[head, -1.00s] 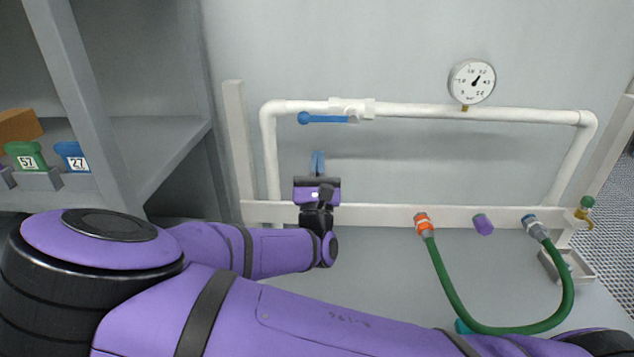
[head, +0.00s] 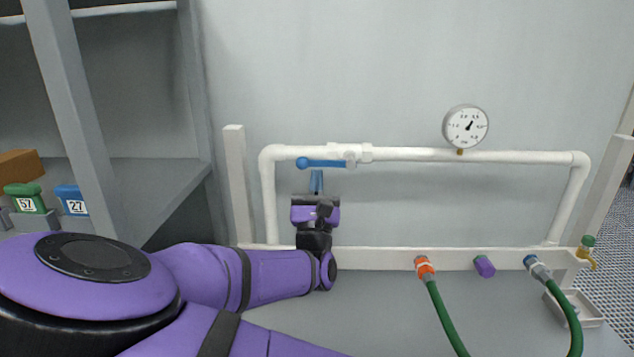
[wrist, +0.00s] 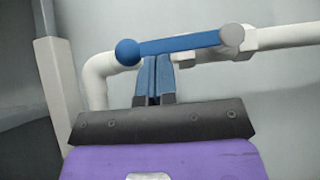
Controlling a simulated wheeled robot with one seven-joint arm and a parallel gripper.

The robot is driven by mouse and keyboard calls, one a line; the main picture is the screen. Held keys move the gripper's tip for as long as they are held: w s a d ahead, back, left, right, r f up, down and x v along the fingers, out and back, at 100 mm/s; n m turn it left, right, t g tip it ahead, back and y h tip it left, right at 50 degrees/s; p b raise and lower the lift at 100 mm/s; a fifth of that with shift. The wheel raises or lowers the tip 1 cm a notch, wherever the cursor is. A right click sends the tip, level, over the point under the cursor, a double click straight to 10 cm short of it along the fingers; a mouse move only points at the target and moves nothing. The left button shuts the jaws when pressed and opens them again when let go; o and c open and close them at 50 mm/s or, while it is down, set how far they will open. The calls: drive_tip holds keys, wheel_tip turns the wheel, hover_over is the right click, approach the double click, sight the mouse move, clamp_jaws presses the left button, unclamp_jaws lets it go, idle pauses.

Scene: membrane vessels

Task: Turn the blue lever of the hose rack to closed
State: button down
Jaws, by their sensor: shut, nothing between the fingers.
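The blue lever (head: 322,163) is on the white valve of the hose rack's upper pipe. It lies along the pipe, with its round knob at the left end and its pivot at the right. In the wrist view the lever (wrist: 180,44) runs across the top, tilted slightly up to the right. My gripper (head: 317,174) is just below the lever, its blue fingers shut and empty, pointing up. In the wrist view the closed fingertips (wrist: 155,60) reach the lever's lower edge, right of the knob; I cannot tell whether they touch it.
The white pipe (head: 420,154) carries a round gauge (head: 465,127). Below, the white rail (head: 380,259) holds an orange coupling (head: 425,267), a purple plug (head: 484,266) and a green hose (head: 443,315). A grey shelf (head: 150,185) stands at the left. The wall around the pipe is clear.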

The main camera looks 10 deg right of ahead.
drive_tip(key=shift+a+r+m+g+h, duration=0.1)
drive_tip(key=shift+r+m+g+h, duration=0.1)
drive_tip(key=shift+m+h, duration=0.55)
drive_tip(key=shift+a+r+m+g+h, duration=0.1)
drive_tip(key=shift+r+m+g+h, duration=0.1)
drive_tip(key=shift+m+h, duration=0.5)
drive_tip(key=shift+w+a+r+m+g+h, duration=0.1)
drive_tip(key=shift+r+m+g+h, duration=0.2)
drive_tip(key=shift+m+g+h, duration=0.45)
drive_tip(key=shift+s+d+r+m+g+h, duration=0.1)
drive_tip(key=shift+r+m+g+h, duration=0.25)
drive_tip(key=shift+m+h, duration=0.8)
drive_tip(key=shift+w+a+r+m+g+h, duration=0.1)
drive_tip(key=shift+r+m+g+h, duration=0.35)
drive_tip(key=shift+m, duration=0.8)
drive_tip(key=d+r+m+g, duration=0.2)
drive_tip(key=r+m+g, duration=0.1)
drive_tip(key=m+g, duration=0.3)
drive_tip(key=d+r+m+g+h, duration=0.1)
drive_tip(key=r+m+g, duration=0.3)
drive_tip(key=m, duration=0.7)
drive_tip(key=shift+s+d+m+g+h, duration=0.4)
drive_tip(key=shift+d+g, duration=0.3)
drive_tip(key=shift+g, duration=0.55)
drive_tip(key=shift+r, duration=0.1)
